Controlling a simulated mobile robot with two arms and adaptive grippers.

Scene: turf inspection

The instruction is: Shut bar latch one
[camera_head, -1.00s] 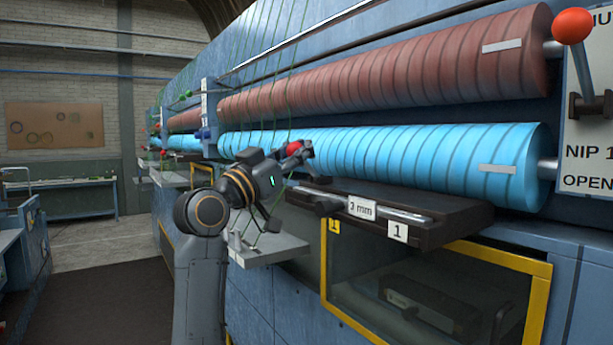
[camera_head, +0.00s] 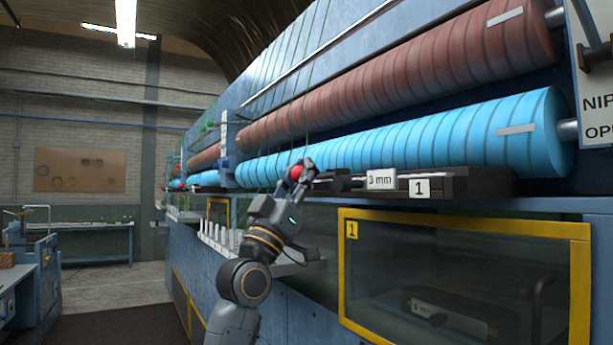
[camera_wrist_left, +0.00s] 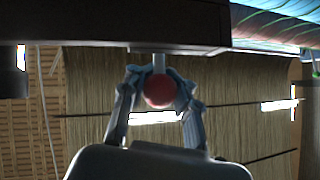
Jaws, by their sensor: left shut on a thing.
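The dark bar (camera_head: 470,186) with a "1" plate (camera_head: 419,188) and a "3 mm" tag (camera_head: 381,180) runs below the blue roller. A red ball knob (camera_head: 296,174) is at its left end. My left gripper (camera_head: 299,170) is shut on this knob. In the left wrist view the two fingers (camera_wrist_left: 160,88) close on either side of the red knob (camera_wrist_left: 159,90), which sits on a short pale stem below a dark beam (camera_wrist_left: 120,28). The latch's catch is hidden or too small to tell. My right gripper is not in view.
The blue roller (camera_head: 430,137) and the brown roller (camera_head: 400,82) lie above the bar. A yellow-framed window (camera_head: 465,224) marked "1" is below it. A pale shelf with white pegs (camera_head: 222,237) is just left of my forearm. The aisle floor at left is open.

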